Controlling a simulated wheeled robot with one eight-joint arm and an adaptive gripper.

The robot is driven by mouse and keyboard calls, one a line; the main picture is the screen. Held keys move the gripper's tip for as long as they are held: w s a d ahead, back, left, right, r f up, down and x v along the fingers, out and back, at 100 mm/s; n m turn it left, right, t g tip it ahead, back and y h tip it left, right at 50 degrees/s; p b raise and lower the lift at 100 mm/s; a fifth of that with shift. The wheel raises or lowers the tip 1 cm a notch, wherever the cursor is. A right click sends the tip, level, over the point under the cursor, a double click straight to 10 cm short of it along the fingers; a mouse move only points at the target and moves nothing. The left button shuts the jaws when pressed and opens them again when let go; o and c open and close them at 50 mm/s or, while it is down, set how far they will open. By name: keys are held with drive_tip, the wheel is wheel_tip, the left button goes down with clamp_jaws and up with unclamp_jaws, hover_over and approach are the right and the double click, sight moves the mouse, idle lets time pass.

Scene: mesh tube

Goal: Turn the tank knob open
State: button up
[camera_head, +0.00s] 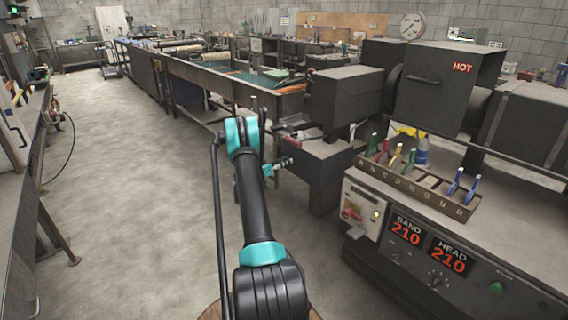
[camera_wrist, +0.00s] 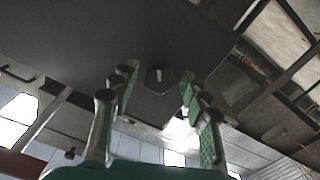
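In the wrist view a small dark knob (camera_wrist: 159,79) with a pale mark on its face sits on a broad dark grey surface (camera_wrist: 110,40). I take it for the tank knob. My gripper (camera_wrist: 158,86) is open, with one green-padded finger on each side of the knob in the picture. A gap shows between each finger and the knob, and I see no contact. How far the fingertips are from it in depth is unclear. In the head view my arm reaches forward to dark grey machinery (camera_head: 345,97); the knob cannot be made out there and my fingers are not clear.
A control console (camera_head: 420,255) with red "210" displays stands at right, bearing a tool rack (camera_head: 415,190) with several coloured-handled tools. A dark box marked "HOT" (camera_head: 435,90) is behind it. A long bench (camera_head: 190,75) runs to the back.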

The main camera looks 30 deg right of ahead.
clamp_jaws()
drive_tip(key=shift+n, duration=0.3)
drive_tip(key=n, duration=1)
drive_tip(key=shift+n, duration=0.4)
idle(0.4)
drive_tip(key=shift+o, duration=1.1)
unclamp_jaws()
drive_tip(key=shift+a, duration=0.1)
